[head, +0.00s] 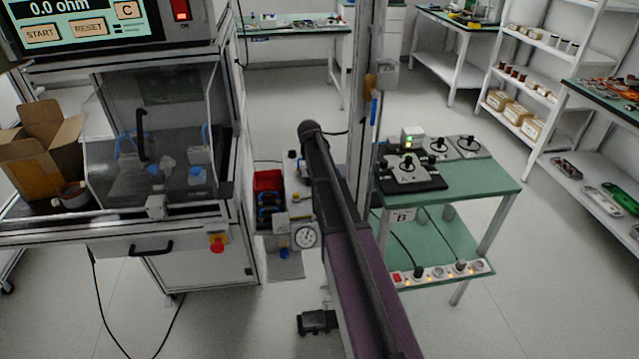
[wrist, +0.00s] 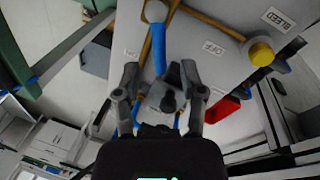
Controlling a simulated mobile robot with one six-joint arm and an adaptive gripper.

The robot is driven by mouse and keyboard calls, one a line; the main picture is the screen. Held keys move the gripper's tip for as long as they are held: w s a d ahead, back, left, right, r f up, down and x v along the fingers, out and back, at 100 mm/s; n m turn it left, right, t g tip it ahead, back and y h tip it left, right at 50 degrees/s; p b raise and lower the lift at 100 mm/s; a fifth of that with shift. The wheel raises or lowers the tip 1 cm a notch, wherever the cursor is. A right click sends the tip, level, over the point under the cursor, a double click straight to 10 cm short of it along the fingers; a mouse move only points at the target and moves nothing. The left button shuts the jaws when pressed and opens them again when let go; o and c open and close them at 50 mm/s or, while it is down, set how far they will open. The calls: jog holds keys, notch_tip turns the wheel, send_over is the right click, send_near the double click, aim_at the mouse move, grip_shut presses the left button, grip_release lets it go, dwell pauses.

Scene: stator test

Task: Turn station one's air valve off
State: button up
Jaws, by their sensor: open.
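In the wrist view my gripper (wrist: 165,82) is open, its two dark fingers spread over a light grey panel (wrist: 225,75). Blue parts lie between and just beyond the fingers, including a blue bar (wrist: 158,50) below a round grey cap (wrist: 155,11). The bar stands between the ON label (wrist: 130,53) and the OFF label (wrist: 213,48). A grey block with a black knob (wrist: 168,103) shows between the fingers. I cannot tell whether a finger touches the blue parts. In the head view my arm hides the gripper and part of the panel.
A yellow knob (wrist: 261,52) stands near the BLEED label (wrist: 279,18). In the head view a pressure gauge (head: 305,236) and a red bin (head: 268,185) sit left of my arm. A test cabinet (head: 150,150) stands left, a green table (head: 480,185) right.

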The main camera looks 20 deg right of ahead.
jog(key=shift+d+f+b, duration=0.15)
jog(key=shift+f+b, duration=0.35)
jog(key=shift+f, duration=0.25)
grip_shut()
